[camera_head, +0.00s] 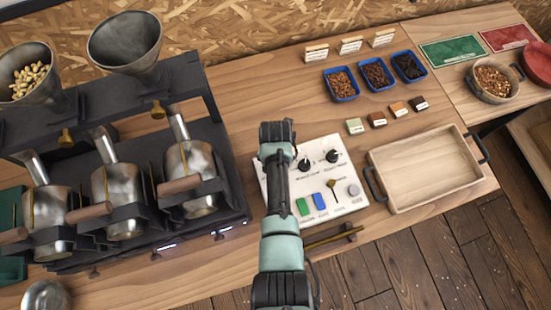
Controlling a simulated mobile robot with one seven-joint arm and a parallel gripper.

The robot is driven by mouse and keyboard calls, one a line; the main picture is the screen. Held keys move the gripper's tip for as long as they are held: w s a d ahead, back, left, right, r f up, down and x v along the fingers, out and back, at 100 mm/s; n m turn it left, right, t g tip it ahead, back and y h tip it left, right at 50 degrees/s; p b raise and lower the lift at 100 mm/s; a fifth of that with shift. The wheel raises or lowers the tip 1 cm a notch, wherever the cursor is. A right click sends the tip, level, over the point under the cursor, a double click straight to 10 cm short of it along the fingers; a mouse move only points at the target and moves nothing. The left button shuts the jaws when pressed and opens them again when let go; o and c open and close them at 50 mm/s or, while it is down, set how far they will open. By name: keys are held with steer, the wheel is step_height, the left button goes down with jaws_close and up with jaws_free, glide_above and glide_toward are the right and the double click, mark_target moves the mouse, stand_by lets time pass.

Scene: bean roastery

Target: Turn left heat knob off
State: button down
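A white control panel (350,205) lies on the wooden counter, partly covered by my arm. Two black knobs show on its upper part: one (304,165) just right of my arm, and another (333,157) farther right. Their labels are too small to read surely. The panel's left part is hidden behind my arm, so I cannot tell whether another knob is there. The dark end of my arm, with my gripper (277,133), is over the panel's upper left edge. Its fingers are not clearly seen, nor whether they touch a knob.
A roaster rack (215,120) with metal drums and funnels stands close on the left. Below the knobs are a green button (303,207), a blue button (320,202), a small lever and a grey button (353,189). A wooden tray (425,167) lies right. Blue bean bowls stand behind.

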stand_by(0.3)
steer(key=shift+c, duration=2.2)
jaws_free()
step_height(320, 180, up, 13)
steer(key=shift+b, duration=0.35)
